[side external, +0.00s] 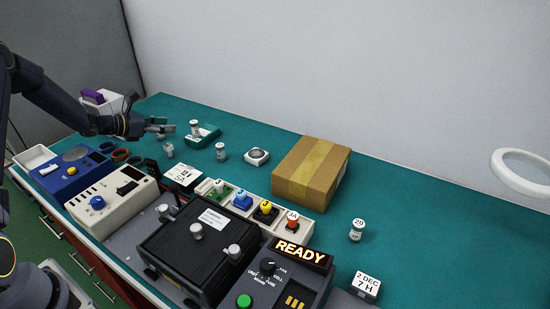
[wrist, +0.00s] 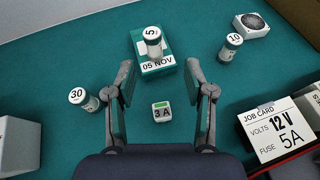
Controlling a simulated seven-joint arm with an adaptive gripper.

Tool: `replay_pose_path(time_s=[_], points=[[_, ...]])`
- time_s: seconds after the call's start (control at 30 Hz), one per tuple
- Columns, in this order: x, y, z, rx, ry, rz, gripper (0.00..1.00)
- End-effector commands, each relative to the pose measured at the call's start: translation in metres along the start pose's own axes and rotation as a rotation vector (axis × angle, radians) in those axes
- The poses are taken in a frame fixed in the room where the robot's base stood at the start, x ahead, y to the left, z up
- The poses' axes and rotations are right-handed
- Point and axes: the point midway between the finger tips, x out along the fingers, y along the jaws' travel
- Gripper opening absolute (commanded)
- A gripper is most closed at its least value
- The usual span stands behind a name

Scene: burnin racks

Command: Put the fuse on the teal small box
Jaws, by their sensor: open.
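The fuse (wrist: 162,111), a small white and green piece labelled 3 A, lies on the teal mat. In the wrist view it shows between the fingers of my gripper (wrist: 160,68), which is open and empty above it. The teal small box (wrist: 166,66), labelled 05 NOV, lies just beyond the fingertips, with a white jar (wrist: 152,37) marked 5 on top. In the side view the box (side external: 210,133) stands right of my gripper (side external: 167,128). There a small pale piece below the fingers may be the fuse; I cannot tell.
Jars marked 30 (wrist: 84,98) and 10 (wrist: 230,46) stand either side of the box. A job card (wrist: 278,127) reads 12 V, 5 A. A cardboard box (side external: 311,172), the blue instrument (side external: 70,174) and the black fixture (side external: 195,245) stand around. The mat's back right is mostly clear.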

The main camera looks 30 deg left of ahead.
Motion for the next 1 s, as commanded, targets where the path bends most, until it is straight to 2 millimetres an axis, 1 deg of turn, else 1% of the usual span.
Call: replay_pose_path(time_s=[0.03,0.07,0.13,0.17,0.2,0.23,0.27,0.3,0.37,0.4,0.47,0.5,0.57,0.6,0.7,0.73,0.8,0.83,0.9,1.0], points=[[-0.001,-0.016,0.017,0.070,0.004,-0.039,0.53],[-0.001,-0.029,0.028,0.129,0.011,-0.072,0.53],[-0.006,-0.069,0.058,0.314,0.034,-0.171,0.53],[-0.011,-0.090,0.071,0.412,0.046,-0.221,0.53],[-0.020,-0.121,0.087,0.554,0.061,-0.293,0.53],[-0.029,-0.145,0.098,0.665,0.072,-0.348,0.53],[-0.039,-0.168,0.107,0.779,0.082,-0.402,0.53],[-0.054,-0.197,0.115,0.929,0.095,-0.471,0.53],[-0.080,-0.235,0.124,1.152,0.111,-0.568,0.53],[-0.099,-0.257,0.126,1.300,0.121,-0.627,0.53],[-0.129,-0.286,0.126,1.522,0.134,-0.709,0.53],[-0.150,-0.301,0.124,1.667,0.144,-0.758,0.53],[-0.181,-0.318,0.119,1.881,0.157,-0.822,0.53],[-0.200,-0.326,0.114,2.018,0.166,-0.859,0.53],[-0.241,-0.334,0.101,2.317,0.193,-0.924,0.53],[-0.251,-0.335,0.098,2.394,0.201,-0.936,0.53],[-0.268,-0.333,0.091,2.543,0.222,-0.956,0.53],[-0.274,-0.332,0.088,2.593,0.230,-0.962,0.53],[-0.284,-0.330,0.084,2.681,0.245,-0.970,0.53],[-0.290,-0.327,0.082,2.746,0.261,-0.975,0.53]])
